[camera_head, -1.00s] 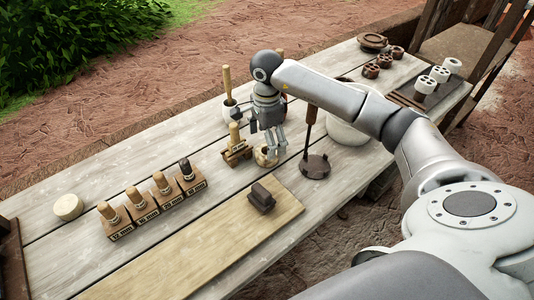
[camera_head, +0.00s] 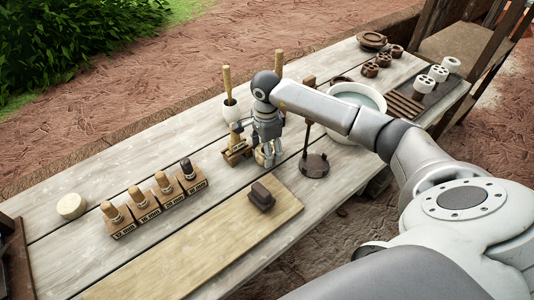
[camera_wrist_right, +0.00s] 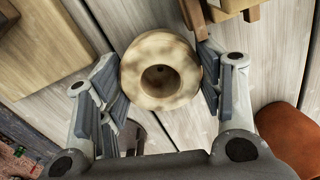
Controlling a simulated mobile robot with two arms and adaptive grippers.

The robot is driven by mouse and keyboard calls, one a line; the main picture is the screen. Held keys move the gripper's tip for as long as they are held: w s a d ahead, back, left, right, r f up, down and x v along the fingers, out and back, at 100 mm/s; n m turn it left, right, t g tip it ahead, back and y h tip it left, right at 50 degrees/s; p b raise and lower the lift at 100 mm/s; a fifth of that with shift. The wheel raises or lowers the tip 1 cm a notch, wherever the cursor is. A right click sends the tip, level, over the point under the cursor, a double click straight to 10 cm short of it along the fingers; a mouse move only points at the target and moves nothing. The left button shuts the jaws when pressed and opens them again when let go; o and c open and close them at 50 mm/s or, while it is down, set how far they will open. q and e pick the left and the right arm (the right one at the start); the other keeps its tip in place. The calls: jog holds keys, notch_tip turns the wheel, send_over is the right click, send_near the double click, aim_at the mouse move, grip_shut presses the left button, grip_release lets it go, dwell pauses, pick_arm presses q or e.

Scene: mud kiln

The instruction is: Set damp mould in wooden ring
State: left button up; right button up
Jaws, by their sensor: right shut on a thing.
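A pale, blotchy round piece with a central hole (camera_wrist_right: 160,72) sits between the fingers of my right gripper (camera_wrist_right: 160,82). My right gripper (camera_head: 267,158) is shut on it, low over the table. Most of the piece is hidden behind the fingers in the head view. I cannot tell whether it is the mould or the wooden ring, or whether it touches the table. A plain pale round disc (camera_head: 71,206) lies apart at the far left of the table. My left gripper is not in view.
A dark stand with an upright post (camera_head: 314,165) is close right of my right gripper. A small wooden holder (camera_head: 236,152) is close left. A dark block (camera_head: 261,196) lies on a board in front. Labelled wooden blocks (camera_head: 147,208) stand left. A white water bowl (camera_head: 350,125) is behind my arm.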

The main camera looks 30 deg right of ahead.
jog(key=shift+c, duration=1)
jog(key=shift+r, duration=0.1)
